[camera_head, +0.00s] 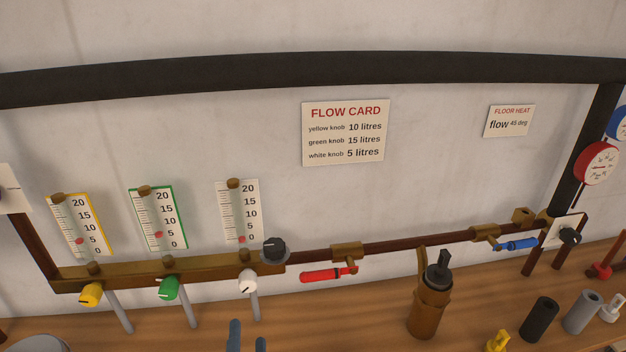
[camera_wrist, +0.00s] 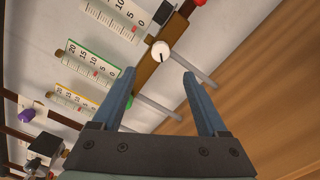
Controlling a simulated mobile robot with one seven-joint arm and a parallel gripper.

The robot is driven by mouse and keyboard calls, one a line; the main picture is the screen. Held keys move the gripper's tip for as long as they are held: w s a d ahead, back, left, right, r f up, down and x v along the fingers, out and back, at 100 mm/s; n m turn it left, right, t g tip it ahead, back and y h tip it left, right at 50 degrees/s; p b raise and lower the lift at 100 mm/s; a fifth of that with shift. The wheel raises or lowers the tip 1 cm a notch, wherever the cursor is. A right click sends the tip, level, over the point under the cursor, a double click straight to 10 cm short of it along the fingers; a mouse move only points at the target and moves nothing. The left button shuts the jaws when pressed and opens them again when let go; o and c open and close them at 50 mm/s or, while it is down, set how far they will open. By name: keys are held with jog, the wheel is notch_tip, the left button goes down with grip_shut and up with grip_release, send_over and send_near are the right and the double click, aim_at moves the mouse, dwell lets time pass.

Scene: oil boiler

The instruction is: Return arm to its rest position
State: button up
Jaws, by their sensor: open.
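My gripper (camera_wrist: 158,76) is open, with two blue-grey fingers spread apart and nothing between them. Its fingertips also show at the bottom edge of the head view (camera_head: 247,338), below the white knob (camera_head: 247,282). In the wrist view the white knob (camera_wrist: 160,51) appears beyond and between the fingertips, apart from them. The yellow knob (camera_head: 91,294) and green knob (camera_head: 169,288) sit to its left on the brass manifold (camera_head: 130,271). The rest of my arm is hidden in the head view.
Flow gauges (camera_head: 158,218) stand above the knobs, and grey pipes (camera_head: 191,308) run down below. A red lever (camera_head: 326,275), a blue lever (camera_head: 518,244) and a brass holder (camera_head: 428,310) are to the right. The wooden bench (camera_head: 365,305) has bare patches.

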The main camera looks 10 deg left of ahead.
jog(key=w+d+r+m+t+h, duration=0.15)
jog(key=d+r+m, duration=0.3)
jog(key=r, duration=0.55)
jog(key=w+d+r+m+t+h, duration=0.1)
jog(key=d+r+m+t+h, duration=0.15)
jog(key=r+m, duration=0.55)
jog(key=w+d+r+m+t+h, duration=0.25)
jog(key=d+r, duration=0.25)
jog(key=r, duration=0.8)
jog(key=s+d+r+m+t, duration=0.1)
jog(key=s+r+m, duration=0.5)
jog(key=r, duration=0.5)
jog(key=s+d+r+m+t+y, duration=0.1)
jog(key=s+r+m, duration=0.5)
jog(key=r, duration=0.6)
jog(key=shift+s+d+t, duration=0.5)
jog(key=shift+s+t, duration=0.25)
jog(key=shift+s, duration=0.45)
